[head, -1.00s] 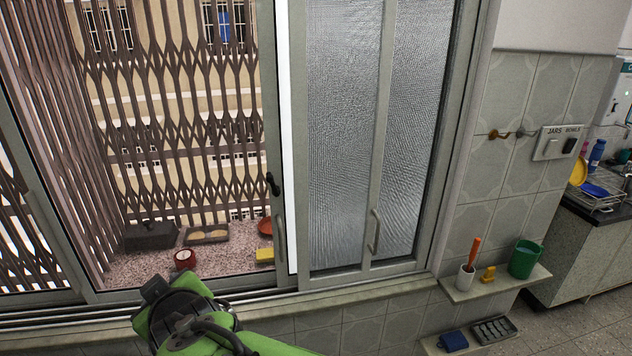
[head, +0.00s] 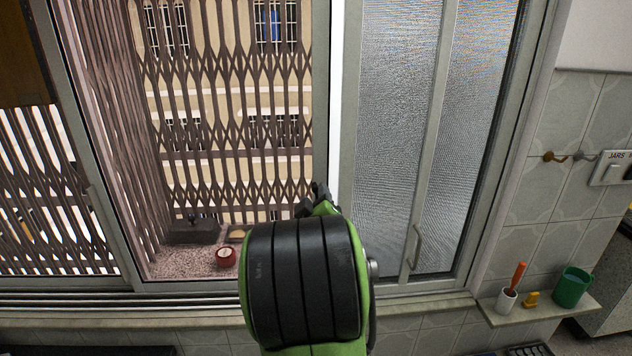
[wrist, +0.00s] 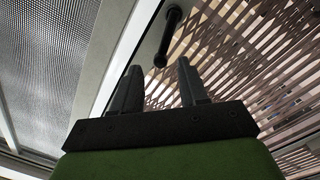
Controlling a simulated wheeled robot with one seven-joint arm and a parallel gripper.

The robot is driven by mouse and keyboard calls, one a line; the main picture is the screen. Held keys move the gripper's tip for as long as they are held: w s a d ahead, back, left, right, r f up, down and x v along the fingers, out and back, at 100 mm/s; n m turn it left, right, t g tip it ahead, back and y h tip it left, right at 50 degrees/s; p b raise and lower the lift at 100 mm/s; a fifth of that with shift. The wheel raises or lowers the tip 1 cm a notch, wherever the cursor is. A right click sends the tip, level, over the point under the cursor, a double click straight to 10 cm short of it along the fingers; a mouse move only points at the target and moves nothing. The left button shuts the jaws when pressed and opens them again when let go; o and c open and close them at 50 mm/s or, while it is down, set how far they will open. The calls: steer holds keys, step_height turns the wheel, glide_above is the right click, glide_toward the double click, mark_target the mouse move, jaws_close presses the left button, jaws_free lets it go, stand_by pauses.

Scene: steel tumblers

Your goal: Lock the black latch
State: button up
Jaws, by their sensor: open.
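The black latch (wrist: 170,35) is a dark, slim handle on the grey window frame in the wrist view. It hangs down at a slant, with its lower end in line with the gap between my fingertips. My gripper (wrist: 158,66) is open and empty, with its two dark fingers pointing up at the latch. I cannot tell how far the tips are from it. In the head view my green and black arm covers most of my gripper; dark parts show at the frame's edge, and I cannot tell latch from finger there.
Frosted panes (head: 395,130) with a handle (head: 415,248) are to the right. A brown folding grille (head: 235,110) stands outside. A red round object (head: 226,257) sits on the outer ledge. A small shelf (head: 530,310) at right holds a white cup, an orange item and a green mug (head: 572,287).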

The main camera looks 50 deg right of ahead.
mark_target(315, 190)
steer(key=p+x, duration=0.1)
steer(key=x, duration=0.4)
steer(key=shift+a, duration=0.1)
steer(key=shift+c, duration=0.3)
